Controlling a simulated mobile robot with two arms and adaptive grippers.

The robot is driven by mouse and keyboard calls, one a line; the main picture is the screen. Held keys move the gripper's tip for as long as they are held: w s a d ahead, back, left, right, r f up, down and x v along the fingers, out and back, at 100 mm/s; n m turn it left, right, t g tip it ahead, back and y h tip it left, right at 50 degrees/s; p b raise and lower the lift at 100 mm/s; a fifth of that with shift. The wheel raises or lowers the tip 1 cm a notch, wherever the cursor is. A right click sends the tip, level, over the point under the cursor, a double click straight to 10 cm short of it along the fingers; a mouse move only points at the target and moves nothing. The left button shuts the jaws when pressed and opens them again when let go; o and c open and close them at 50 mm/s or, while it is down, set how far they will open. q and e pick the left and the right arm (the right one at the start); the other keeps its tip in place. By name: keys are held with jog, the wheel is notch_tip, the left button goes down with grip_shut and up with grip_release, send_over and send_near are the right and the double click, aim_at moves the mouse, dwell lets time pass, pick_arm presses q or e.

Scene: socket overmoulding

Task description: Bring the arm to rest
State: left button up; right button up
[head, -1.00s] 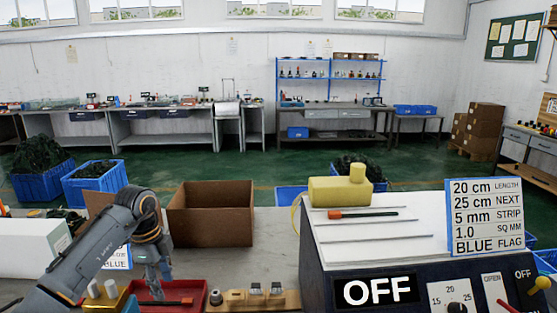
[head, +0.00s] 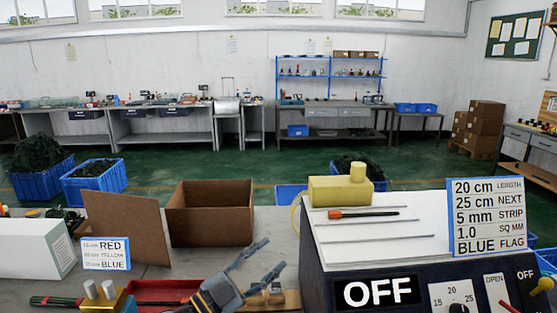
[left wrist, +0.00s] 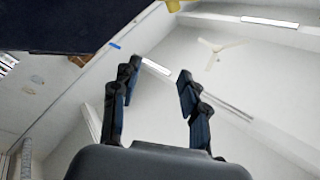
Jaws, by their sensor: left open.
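My left gripper (head: 270,257) is in the lower middle of the head view, with its two fingers spread, pointing up and to the right. Nothing is between the fingers. It is in front of a wooden block with small metal parts (head: 292,299) and partly hides it. In the left wrist view the open gripper (left wrist: 157,80) shows against the white wall and ceiling, also empty. My right gripper is not in view.
A red tray (head: 165,292) and a brass block with two pegs (head: 103,302) are left of the gripper. A cardboard box (head: 210,213) stands behind. The dark machine with the OFF sign (head: 377,291) is close on the right, with a yellow object (head: 340,190) on top.

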pick_arm(q)
jog(key=s+a+f+n+t+y, duration=0.1)
jog(key=s+a+f+n+y, duration=0.2)
jog(key=a+f+n+y, duration=0.45)
jog(key=s+a+f+n+t+y, duration=0.25)
jog(key=a+f+n+y, duration=0.25)
jog(key=a+n+y, duration=0.5)
jog(key=s+f+g+h, duration=0.1)
jog(key=s+f+g, duration=0.65)
jog(key=s, duration=0.55)
jog(key=s+f+g, duration=0.6)
jog(key=s+f, duration=0.2)
jog(key=s, duration=0.5)
notch_tip(320, 180, down, 29)
jog(key=s+m+g+b, duration=0.1)
jog(key=s+b, duration=0.1)
jog(key=b, duration=0.2)
jog(key=s+a+f+g+b, duration=0.1)
jog(key=s+a+f+b, duration=0.2)
jog(key=s+f, duration=1.4)
notch_tip(320, 180, down, 3)
jog(key=shift+a, duration=0.15)
jog(key=shift+w, duration=0.1)
